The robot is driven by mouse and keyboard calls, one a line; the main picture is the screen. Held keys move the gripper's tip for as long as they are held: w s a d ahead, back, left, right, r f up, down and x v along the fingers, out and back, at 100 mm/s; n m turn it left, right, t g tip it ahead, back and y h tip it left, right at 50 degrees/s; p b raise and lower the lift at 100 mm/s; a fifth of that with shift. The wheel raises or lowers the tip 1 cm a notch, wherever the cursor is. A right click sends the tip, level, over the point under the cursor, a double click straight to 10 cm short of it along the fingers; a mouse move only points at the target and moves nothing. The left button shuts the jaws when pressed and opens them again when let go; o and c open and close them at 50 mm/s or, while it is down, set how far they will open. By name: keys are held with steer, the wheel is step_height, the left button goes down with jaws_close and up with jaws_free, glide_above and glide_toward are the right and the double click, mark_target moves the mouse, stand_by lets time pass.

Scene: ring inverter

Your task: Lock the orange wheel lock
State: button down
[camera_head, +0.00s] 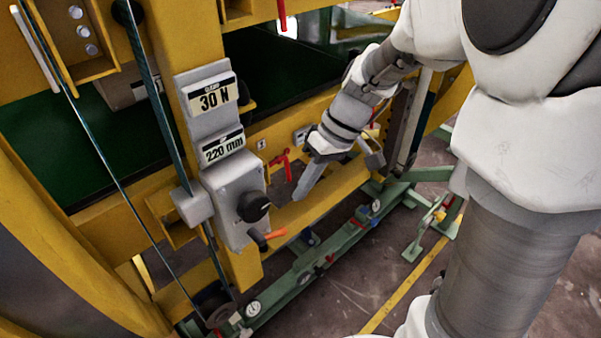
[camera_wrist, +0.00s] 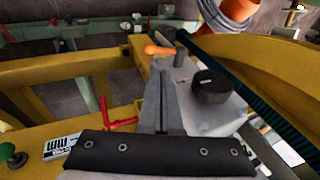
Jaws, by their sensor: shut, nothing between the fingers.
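The orange wheel lock (camera_head: 274,233) is a small orange lever at the lower end of a grey box (camera_head: 228,205) with a black knob (camera_head: 253,207). My gripper (camera_head: 298,197) is shut and empty, its fingers pointing down and left, to the upper right of the lever. In the wrist view the orange lever (camera_wrist: 160,50) lies just beyond the fingertips of my gripper (camera_wrist: 168,72). The black knob (camera_wrist: 210,90) is to the right of the fingers there. I cannot tell whether the fingers touch the lever or the box; no grip shows.
A red lever (camera_head: 283,163) sits on the yellow frame (camera_head: 330,190) behind my gripper. Grey signs reading 30 N (camera_head: 210,97) and 220 mm (camera_head: 222,148) are above the box. A green floor rail (camera_head: 300,270) runs below. Open floor (camera_head: 375,285) lies to the right.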

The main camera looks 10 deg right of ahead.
mark_target(283, 234)
steer(key=b+x, duration=0.1)
steer(key=x, duration=0.9)
steer(key=shift+f+b, duration=0.15)
steer(key=shift+b, duration=0.2)
steer(key=shift+f, duration=0.1)
steer(key=shift+w+d+f+g+y+b, duration=0.1)
steer(key=shift+f+g+y+b, duration=0.4)
steer(key=shift+y+b, duration=0.35)
steer(key=shift+d+f+g+y+b, duration=0.15)
steer(key=shift+f+g+y+b, duration=0.35)
steer(key=shift+b, duration=0.55)
steer(key=shift+a+f+m+g+y+b, duration=0.1)
steer(key=shift+f+m+g+y+b, duration=0.1)
steer(key=shift+f+g+y+b, duration=0.35)
steer(key=shift+f+m+g+y+b, duration=0.1)
steer(key=shift+m+y+b, duration=0.15)
steer(key=shift+y, duration=0.45)
steer(key=g+y, duration=0.1)
steer(key=a+f+y+b, duration=0.1)
steer(key=y, duration=0.1)
steer(key=s+f+g+y+b, duration=0.1)
steer(key=y, duration=0.1)
steer(key=shift+a+f+m+g, duration=0.25)
steer(key=shift+a+m+g, duration=0.05)
steer(key=shift+m+g, duration=0.05)
steer(key=shift+s+a+f, duration=0.1)
steer(key=shift+s+f, duration=0.05)
